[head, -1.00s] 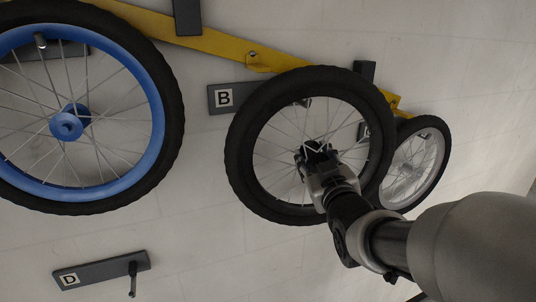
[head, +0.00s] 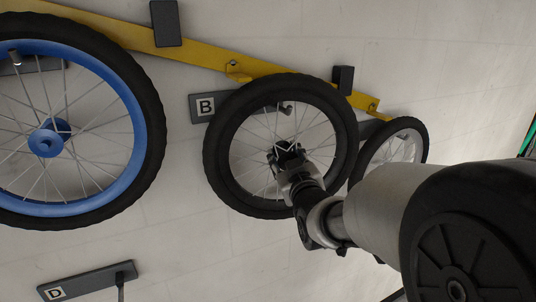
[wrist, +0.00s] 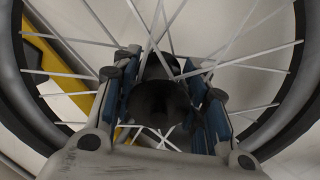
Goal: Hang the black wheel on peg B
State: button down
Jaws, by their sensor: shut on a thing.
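The black wheel (head: 214,160) is in the middle of the head view, in front of the wall. My gripper (head: 287,154) is shut on its dark hub (wrist: 160,100), which sits between the two fingers in the wrist view. Peg B's dark plate with its "B" label (head: 205,106) shows at the wheel's upper left and runs behind the tyre. The peg's end (head: 286,107) shows inside the wheel's ring, among the upper spokes, below the rim's top. I cannot tell whether the peg passes through the spokes or stays behind them.
A yellow rail (head: 212,58) runs along the wall above. A blue-rimmed wheel (head: 140,95) hangs at left and a smaller silver-rimmed wheel (head: 423,148) at right, close to the black tyre.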

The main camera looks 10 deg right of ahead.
jog(key=shift+w+a+r, duration=0.1)
jog(key=shift+w+r, duration=0.15)
jog(key=shift+r, duration=0.05)
jog(key=shift+w+a+f+b, duration=0.1)
jog(key=shift+w+f+b, duration=0.3)
jog(key=shift+b, duration=0.3)
jog(key=shift+w+a+f+b, duration=0.1)
jog(key=shift+w+f+b, duration=0.1)
jog(key=shift+f+b, duration=0.4)
jog(key=shift+b, duration=0.3)
jog(key=c, duration=1.2)
grip_release()
jog(key=o, duration=0.3)
jog(key=shift+o, duration=0.2)
jog(key=shift+f, duration=0.1)
